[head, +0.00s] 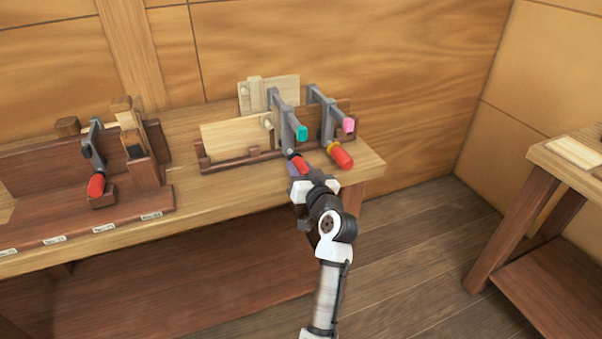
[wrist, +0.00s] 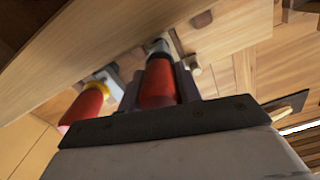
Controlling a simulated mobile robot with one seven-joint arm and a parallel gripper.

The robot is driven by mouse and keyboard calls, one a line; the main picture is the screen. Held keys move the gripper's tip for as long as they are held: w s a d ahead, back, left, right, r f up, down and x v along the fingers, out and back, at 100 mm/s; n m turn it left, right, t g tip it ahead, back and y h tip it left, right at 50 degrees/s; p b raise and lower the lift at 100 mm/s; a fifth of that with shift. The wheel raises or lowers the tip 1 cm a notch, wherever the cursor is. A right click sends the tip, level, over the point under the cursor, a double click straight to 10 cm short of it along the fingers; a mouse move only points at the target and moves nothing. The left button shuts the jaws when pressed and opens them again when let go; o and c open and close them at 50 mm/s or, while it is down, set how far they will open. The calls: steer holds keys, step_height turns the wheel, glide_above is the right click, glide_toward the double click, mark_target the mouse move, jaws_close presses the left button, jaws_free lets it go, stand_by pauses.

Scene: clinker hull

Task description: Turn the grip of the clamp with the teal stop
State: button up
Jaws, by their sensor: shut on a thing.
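The clamp with the teal stop (head: 301,132) stands at the middle of the bench fixture in the head view, its grey bar (head: 284,112) reaching back over the boards. Its red grip (head: 299,163) points toward me. My gripper (head: 302,172) is shut on this grip, and its hand partly hides it. In the wrist view the red grip (wrist: 158,84) sits between the two dark fingers of my gripper (wrist: 160,92). A second clamp with a pink stop (head: 348,125) is just to the right. Its red grip with a yellow collar (head: 341,155) is free and also shows in the wrist view (wrist: 84,106).
The bench (head: 225,208) carries a wooden fixture with pale boards (head: 235,136) behind the clamps. At left, another clamp with a red grip (head: 96,186) sits in a dark rack with labels. A second table (head: 560,160) stands at right, with open floor between.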

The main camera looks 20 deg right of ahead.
steer(key=n+b, duration=0.2)
steer(key=b, duration=0.1)
steer(key=n+b, duration=0.1)
steer(key=b, duration=0.2)
steer(key=shift+f+n, duration=0.3)
steer(key=shift+n, duration=0.1)
steer(key=n+b, duration=0.2)
steer(key=b, duration=0.1)
steer(key=shift+r, duration=0.1)
steer(key=shift+r+n+b, duration=0.2)
steer(key=shift+n+b, duration=0.65)
steer(key=shift+n, duration=0.05)
steer(key=shift+r, duration=0.1)
steer(key=o, duration=1)
